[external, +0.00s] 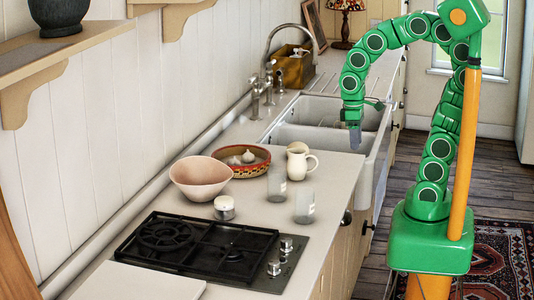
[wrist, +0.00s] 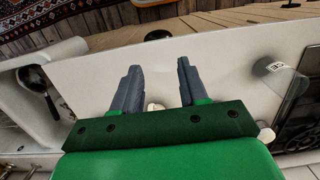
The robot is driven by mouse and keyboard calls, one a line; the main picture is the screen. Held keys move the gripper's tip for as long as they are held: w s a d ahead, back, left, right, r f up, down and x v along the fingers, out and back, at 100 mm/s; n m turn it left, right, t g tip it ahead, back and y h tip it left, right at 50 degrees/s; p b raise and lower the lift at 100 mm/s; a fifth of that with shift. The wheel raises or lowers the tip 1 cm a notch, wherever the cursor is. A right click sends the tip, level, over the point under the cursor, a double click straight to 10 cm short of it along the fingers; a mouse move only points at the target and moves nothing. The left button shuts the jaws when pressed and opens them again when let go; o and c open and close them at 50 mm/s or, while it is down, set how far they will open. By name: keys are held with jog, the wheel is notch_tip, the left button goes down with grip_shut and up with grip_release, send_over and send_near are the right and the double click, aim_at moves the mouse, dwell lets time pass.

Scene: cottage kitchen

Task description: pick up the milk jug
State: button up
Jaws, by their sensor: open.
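The milk jug (external: 298,162) is cream-white and stands upright on the counter between the sink and the hob, its handle toward the right. My gripper (external: 354,138) hangs fingers-down in the external view, above and to the right of the jug, near the sink's close end. It is apart from the jug. In the wrist view my gripper (wrist: 157,70) has its two grey fingers spread with nothing held between their tips. A small pale shape (wrist: 154,107) shows between the finger bases, mostly hidden by my green palm; I cannot tell if it is the jug.
Two clear glasses (external: 305,206) (external: 277,185) stand in front of the jug. A patterned bowl (external: 241,161) with garlic and a pink bowl (external: 198,179) are to its left. The sink (external: 315,136) lies behind it. A white jar (external: 224,207) stands near the black hob (external: 195,244).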

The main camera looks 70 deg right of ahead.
jog(key=t, duration=0.1)
send_over(314, 158)
jog(key=f, duration=0.1)
jog(key=d+f, duration=0.1)
jog(key=shift+w+f, duration=0.2)
jog(key=shift+f, duration=0.1)
jog(key=shift+s+a+f, duration=0.1)
jog(key=shift+s+f, duration=0.05)
jog(key=shift+f, duration=1.85)
jog(key=shift+s+a+f, duration=0.1)
jog(key=shift+f, duration=1.85)
grip_shut()
